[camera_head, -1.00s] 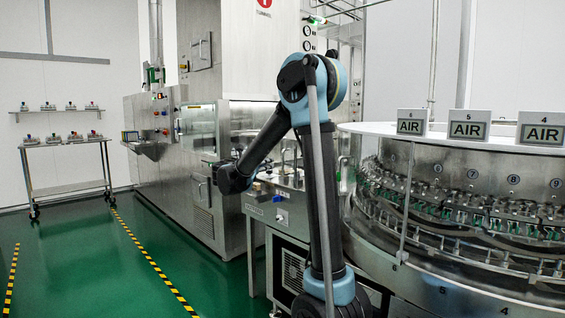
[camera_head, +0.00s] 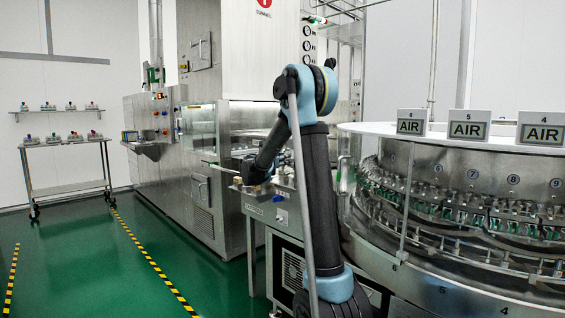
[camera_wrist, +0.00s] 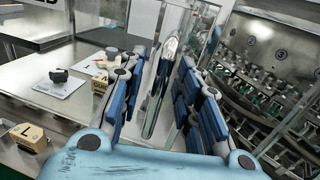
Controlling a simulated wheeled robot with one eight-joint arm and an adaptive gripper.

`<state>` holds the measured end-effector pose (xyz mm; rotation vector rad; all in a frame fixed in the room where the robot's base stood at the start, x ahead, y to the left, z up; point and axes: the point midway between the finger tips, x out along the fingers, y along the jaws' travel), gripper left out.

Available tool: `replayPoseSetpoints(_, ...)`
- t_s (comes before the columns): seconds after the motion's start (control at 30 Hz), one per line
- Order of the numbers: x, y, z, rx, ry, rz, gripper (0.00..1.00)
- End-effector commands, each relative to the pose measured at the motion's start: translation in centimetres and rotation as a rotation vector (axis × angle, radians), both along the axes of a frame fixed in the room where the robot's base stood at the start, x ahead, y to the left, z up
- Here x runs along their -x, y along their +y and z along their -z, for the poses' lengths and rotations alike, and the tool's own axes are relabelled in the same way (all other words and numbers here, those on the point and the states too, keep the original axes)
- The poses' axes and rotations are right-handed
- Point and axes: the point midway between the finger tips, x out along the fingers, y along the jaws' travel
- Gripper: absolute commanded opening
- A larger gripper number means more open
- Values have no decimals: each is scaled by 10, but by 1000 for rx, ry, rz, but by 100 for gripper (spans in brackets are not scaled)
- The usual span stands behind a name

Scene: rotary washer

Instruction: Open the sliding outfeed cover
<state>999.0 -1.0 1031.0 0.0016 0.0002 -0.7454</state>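In the wrist view my gripper (camera_wrist: 158,68) is open, one blue-padded finger on each side. An upright shiny metal handle (camera_wrist: 162,66) stands between the fingers, with visible gaps to both. Behind it is a clear panel (camera_wrist: 178,22), which looks like the sliding outfeed cover. I cannot tell whether the cover has shifted. In the head view my dark forearm reaches towards the bench beside the rotary washer (camera_head: 455,215), and the arm hides the gripper's fingers and most of the cover area.
A metal bench (camera_wrist: 45,80) left of the gripper holds a small block marked L (camera_wrist: 30,137), another tan block (camera_wrist: 98,84) and a dark piece (camera_wrist: 58,75) on a white card. The washer's ring of metal clamps (camera_wrist: 262,90) is close on the right. Green floor is free at left.

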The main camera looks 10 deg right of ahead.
Motion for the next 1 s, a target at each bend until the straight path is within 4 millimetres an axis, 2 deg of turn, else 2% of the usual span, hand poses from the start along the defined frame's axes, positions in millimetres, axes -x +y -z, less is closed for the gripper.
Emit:
replayPoseSetpoints(0.23,-1,-1,0,0,0,0,31)
replayPoseSetpoints(0.27,-1,-1,0,0,0,0,29)
replayPoseSetpoints(0.4,-1,0,0,0,0,0,0)
replayPoseSetpoints(0.77,-6,4,0,0,0,-1,0)
replayPoseSetpoints(1.0,-38,28,0,0,0,-3,0)
